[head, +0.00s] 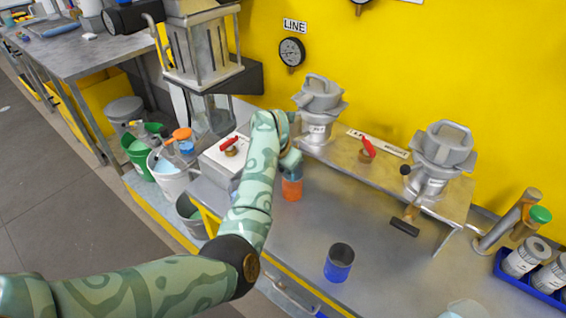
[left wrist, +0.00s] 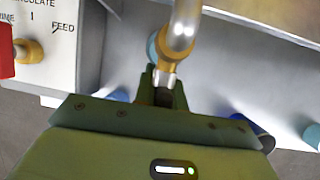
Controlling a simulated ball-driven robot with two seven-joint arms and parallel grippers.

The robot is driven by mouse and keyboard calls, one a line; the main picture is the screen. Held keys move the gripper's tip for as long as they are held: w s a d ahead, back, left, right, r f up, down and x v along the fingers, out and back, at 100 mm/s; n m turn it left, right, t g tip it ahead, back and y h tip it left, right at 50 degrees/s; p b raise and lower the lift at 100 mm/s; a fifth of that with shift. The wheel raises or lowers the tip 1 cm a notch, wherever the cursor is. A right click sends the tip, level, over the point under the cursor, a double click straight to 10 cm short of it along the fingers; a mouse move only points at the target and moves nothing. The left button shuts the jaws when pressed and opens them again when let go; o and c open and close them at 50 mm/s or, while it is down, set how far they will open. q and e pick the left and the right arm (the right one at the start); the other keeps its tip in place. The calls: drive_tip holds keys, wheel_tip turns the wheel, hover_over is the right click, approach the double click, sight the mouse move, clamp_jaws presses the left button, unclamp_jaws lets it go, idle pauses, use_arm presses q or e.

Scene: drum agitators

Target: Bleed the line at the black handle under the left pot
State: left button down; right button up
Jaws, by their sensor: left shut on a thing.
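The left pot (head: 320,105), a grey lidded casting, stands at the back of the raised metal shelf. In the left wrist view my gripper (left wrist: 163,92) is shut at a brass valve fitting (left wrist: 180,52) with a bright steel pipe. The black handle there is mostly hidden between the dark fingers. An orange cup (head: 292,190) stands directly below my gripper. My right gripper is not in view.
The right pot (head: 442,165) has its own black handle (head: 405,228) jutting forward. A blue cup (head: 339,263) stands on the bench. A red-handled valve (head: 367,148) sits between the pots. A white box with a red lever (head: 231,147) is left of my arm.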

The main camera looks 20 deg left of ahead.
use_arm(q)
drive_tip(key=shift+d+g+h, duration=0.15)
drive_tip(key=shift+g+h, duration=0.15)
drive_tip(key=shift+h, duration=0.2)
drive_tip(key=c, duration=1.5)
unclamp_jaws()
drive_tip(key=shift+o, duration=0.2)
drive_tip(key=p+v, duration=0.7)
drive_tip(key=v, duration=0.9)
drive_tip(key=shift+s, duration=0.2)
